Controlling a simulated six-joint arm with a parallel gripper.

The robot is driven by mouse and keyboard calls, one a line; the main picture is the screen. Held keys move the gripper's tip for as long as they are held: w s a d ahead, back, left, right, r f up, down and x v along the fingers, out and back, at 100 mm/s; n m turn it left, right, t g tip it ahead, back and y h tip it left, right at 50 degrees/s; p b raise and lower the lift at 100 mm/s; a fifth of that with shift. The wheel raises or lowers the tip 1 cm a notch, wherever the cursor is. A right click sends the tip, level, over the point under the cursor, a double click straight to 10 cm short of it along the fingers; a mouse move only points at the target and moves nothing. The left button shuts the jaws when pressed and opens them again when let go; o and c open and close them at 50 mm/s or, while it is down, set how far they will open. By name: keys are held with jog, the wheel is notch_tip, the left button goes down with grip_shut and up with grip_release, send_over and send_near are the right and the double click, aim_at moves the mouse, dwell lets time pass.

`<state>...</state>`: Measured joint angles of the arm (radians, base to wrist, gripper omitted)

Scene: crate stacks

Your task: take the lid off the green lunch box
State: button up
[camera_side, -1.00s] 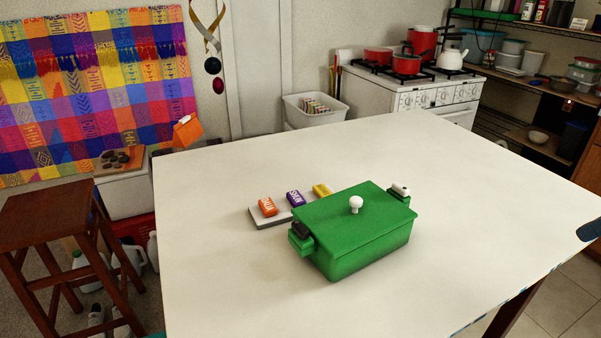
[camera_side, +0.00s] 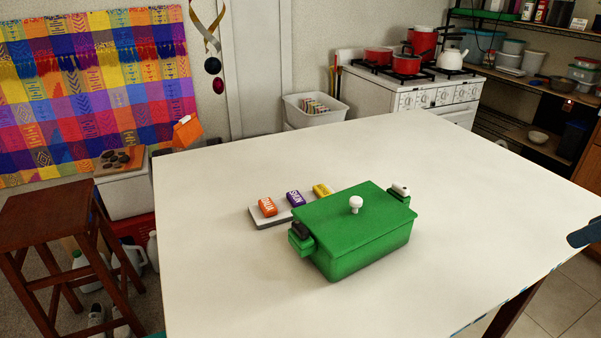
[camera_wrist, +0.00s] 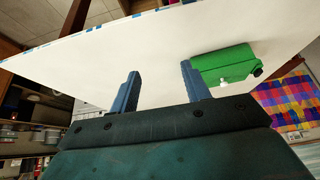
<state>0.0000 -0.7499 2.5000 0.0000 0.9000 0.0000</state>
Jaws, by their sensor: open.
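The green lunch box (camera_side: 368,259) stands on the white table, with its flat green lid (camera_side: 325,214) on top. A white round knob (camera_side: 355,203) sticks up from the middle of the lid. A dark piece (camera_side: 301,229) sits on the box's left end and a white piece (camera_side: 400,190) on its right end. In the wrist view the lunch box (camera_wrist: 228,66) appears upside down beyond the right finger. My gripper (camera_wrist: 158,82) is open and empty, its two blue fingers apart. In the side view only a dark blue part of my arm shows at the right edge, well away from the box.
A grey board (camera_side: 268,217) lies behind and left of the lunch box, holding an orange block (camera_side: 267,207), a purple block (camera_side: 296,199) and a yellow block (camera_side: 321,190). The rest of the white table (camera_side: 480,200) is clear. A wooden stool (camera_side: 52,213) stands left of the table.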

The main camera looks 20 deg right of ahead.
jog(key=shift+w+r, duration=0.1)
jog(key=w+a+r+n+g+y, duration=0.1)
jog(key=w+a+r+n, duration=0.25)
jog(key=w, duration=0.35)
jog(key=w+a+r+n+g, duration=0.1)
jog(key=w+a+r+n, duration=0.1)
jog(key=w+a, duration=0.35)
jog(key=w+a+r+n+g+y, duration=0.1)
jog(key=w+a+r+n+g, duration=0.15)
jog(key=w, duration=0.65)
jog(key=n, duration=0.2)
send_over(357, 199)
jog(key=shift+h, duration=0.3)
jog(key=shift+s+d+f, duration=0.1)
jog(key=shift+d+f, duration=0.05)
jog(key=shift+f, duration=1.7)
jog(key=shift+s+d+f, duration=0.1)
jog(key=shift+d+f, duration=0.05)
jog(key=shift+f, duration=1.75)
jog(key=shift+d+f, duration=0.15)
jog(key=shift+f, duration=1.7)
jog(key=shift+w+a+f, duration=0.1)
jog(key=shift+a+f, duration=0.1)
jog(key=shift+f, duration=1.1)
jog(key=shift+w+a+f, duration=0.1)
jog(key=shift+a+f, duration=0.1)
jog(key=shift+f, duration=1.05)
grip_shut()
